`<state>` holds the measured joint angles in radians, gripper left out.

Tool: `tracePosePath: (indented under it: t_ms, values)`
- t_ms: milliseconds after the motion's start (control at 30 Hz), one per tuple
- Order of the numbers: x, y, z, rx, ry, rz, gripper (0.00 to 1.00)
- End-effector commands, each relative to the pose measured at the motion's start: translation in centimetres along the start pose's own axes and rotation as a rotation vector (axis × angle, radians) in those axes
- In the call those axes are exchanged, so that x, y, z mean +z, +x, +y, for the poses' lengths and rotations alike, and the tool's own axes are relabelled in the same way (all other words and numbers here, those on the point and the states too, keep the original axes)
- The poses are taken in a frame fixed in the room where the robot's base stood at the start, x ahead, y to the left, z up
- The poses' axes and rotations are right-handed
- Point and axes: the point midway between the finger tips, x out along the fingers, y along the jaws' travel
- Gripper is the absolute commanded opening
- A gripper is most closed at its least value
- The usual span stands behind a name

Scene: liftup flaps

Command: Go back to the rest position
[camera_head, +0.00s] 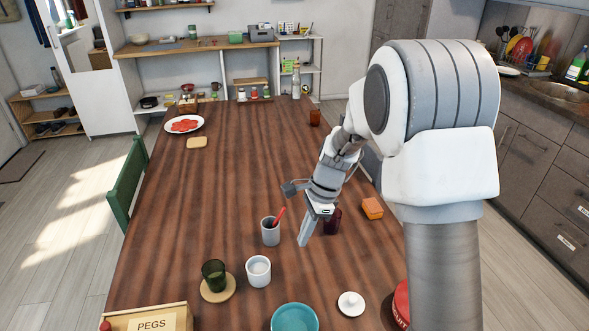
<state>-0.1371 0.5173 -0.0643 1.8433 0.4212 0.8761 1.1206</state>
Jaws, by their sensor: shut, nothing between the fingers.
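My gripper (304,240) is at the lower end of my arm, over the middle of the wooden table (230,170). Its fingers point down and are shut with nothing between them. Just left of the fingertips stands a grey cup (269,232) with a red-handled utensil (279,216) in it. A dark red glass (333,222) stands just right of the fingers. Whether the fingertips touch the table cannot be told. My upper arm hides part of the table's right side.
An orange box (372,207) lies right of the gripper. Nearer are a white cup (258,271), a green glass (214,274) on a coaster, a teal bowl (295,319), a white lid (351,303) and a PEGS box (150,320). The table's middle beyond the gripper is clear.

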Motion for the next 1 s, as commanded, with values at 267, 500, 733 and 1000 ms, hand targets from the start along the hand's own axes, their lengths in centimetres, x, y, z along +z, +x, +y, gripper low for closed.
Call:
tracePosePath:
  t_ms: [267, 500, 733, 1000]
  values:
    - [0.7, -4.6, 1.4, -0.045, -0.122, 0.028, 0.0]
    - [1.9, -12.2, 5.3, -0.115, -0.391, 0.108, 0.0]
    - [2.8, -18.2, 9.8, -0.164, -0.644, 0.211, 0.0]
    - [3.4, -23.4, 15.6, -0.191, -0.928, 0.365, 0.0]
